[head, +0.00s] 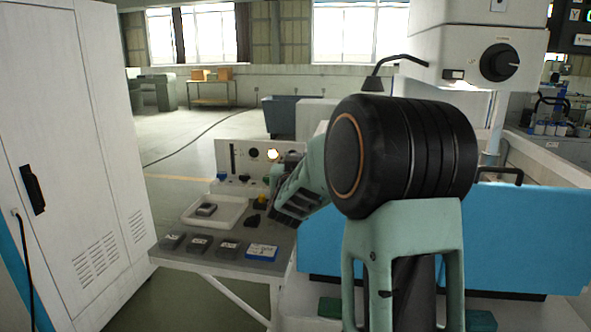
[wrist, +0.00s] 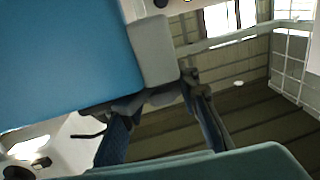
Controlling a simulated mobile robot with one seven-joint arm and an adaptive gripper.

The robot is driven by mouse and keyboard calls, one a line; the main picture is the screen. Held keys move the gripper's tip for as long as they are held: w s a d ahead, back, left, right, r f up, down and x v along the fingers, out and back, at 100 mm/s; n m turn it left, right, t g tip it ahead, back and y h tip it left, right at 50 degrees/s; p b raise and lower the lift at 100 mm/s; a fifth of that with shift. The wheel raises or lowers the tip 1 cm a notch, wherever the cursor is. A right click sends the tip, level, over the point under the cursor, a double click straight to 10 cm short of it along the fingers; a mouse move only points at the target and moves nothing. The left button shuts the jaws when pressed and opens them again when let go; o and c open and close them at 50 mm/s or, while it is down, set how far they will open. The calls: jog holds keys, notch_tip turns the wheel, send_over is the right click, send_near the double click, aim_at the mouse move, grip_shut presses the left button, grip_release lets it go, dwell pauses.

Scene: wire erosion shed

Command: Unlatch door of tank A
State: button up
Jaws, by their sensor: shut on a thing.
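The blue tank wall (head: 530,235) runs across the right of the head view, partly behind my arm. In the wrist view a blue panel (wrist: 65,60) fills the upper left, with a grey block (wrist: 153,48) at its right edge, apparently the door and its latch. My gripper (wrist: 155,98) shows in the wrist view with dark fingers at the lower end of the grey block. It is shut on a grey piece there, apparently the latch handle. In the head view my black arm joint hides much of the area, and the grip on the latch does not show.
A bench (head: 245,268) with several dark blocks, a white tray (head: 222,212) and a control box (head: 250,160) with a lit lamp stands left of my arm. A white cabinet (head: 75,120) stands at the far left. A black handle (head: 500,172) sits atop the tank wall.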

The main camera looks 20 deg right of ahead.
jog(key=m+g+h+p, duration=0.1)
jog(key=m+h, duration=0.1)
jog(key=m+g+h+p, duration=0.1)
jog(key=g+h+p, duration=0.1)
jog(key=h, duration=0.1)
jog(key=shift+w+a+r+m, duration=0.1)
jog(key=shift+a+r+m, duration=0.1)
jog(key=shift+m, duration=0.2)
jog(key=m+g+h+p, duration=0.2)
jog(key=m+g+p, duration=0.1)
jog(key=g, duration=0.1)
jog(key=shift+d+f+h+p, duration=0.1)
jog(key=shift+h+p, duration=0.2)
jog(key=shift+h, duration=0.1)
jog(key=shift+d+g, duration=0.1)
jog(key=shift+g, duration=0.3)
jog(key=o, duration=1.2)
jog(key=shift+c, duration=0.2)
jog(key=v, duration=1.2)
jog(key=shift+f, duration=0.2)
